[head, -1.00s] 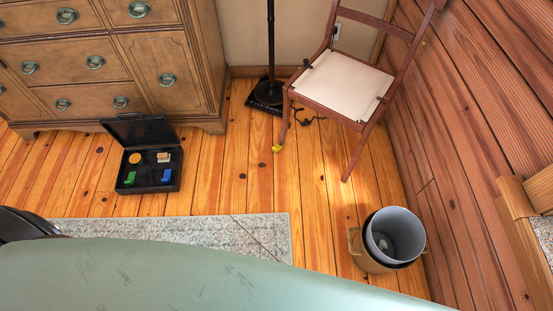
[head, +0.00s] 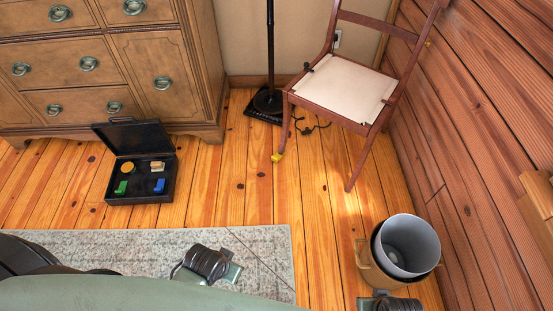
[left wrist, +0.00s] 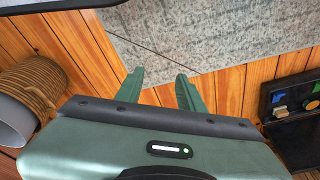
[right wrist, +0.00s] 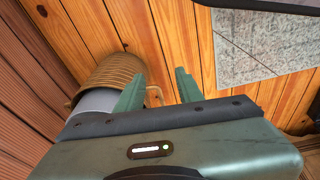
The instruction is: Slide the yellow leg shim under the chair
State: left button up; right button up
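The wooden chair (head: 342,88) with a cream seat stands by the plank wall. A small yellow piece (head: 277,157) is at the foot of its front left leg; I cannot tell whether it lies under the foot or against it. An open black case (head: 143,198) on the floor holds a yellow-orange disc (head: 128,167), a beige block (head: 157,167), a green block (head: 121,187) and a blue block (head: 159,186). My left gripper (left wrist: 157,72) is open and empty above the floor near the rug. My right gripper (right wrist: 160,70) is open and empty near the bin.
A grey-lined bin (head: 410,245) stands at the right, close to my right gripper. A rug (head: 130,246) lies in front. A dresser (head: 95,75) and a lamp base (head: 266,104) stand behind. The floor between case and chair is clear.

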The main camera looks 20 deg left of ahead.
aim_at(278, 155)
jog(key=i+j+z, duration=0.2)
jog(key=i+j, duration=0.3)
jog(key=i+j+z, duration=0.2)
jog(key=i+j, duration=0.25)
jog(key=j, duration=0.2)
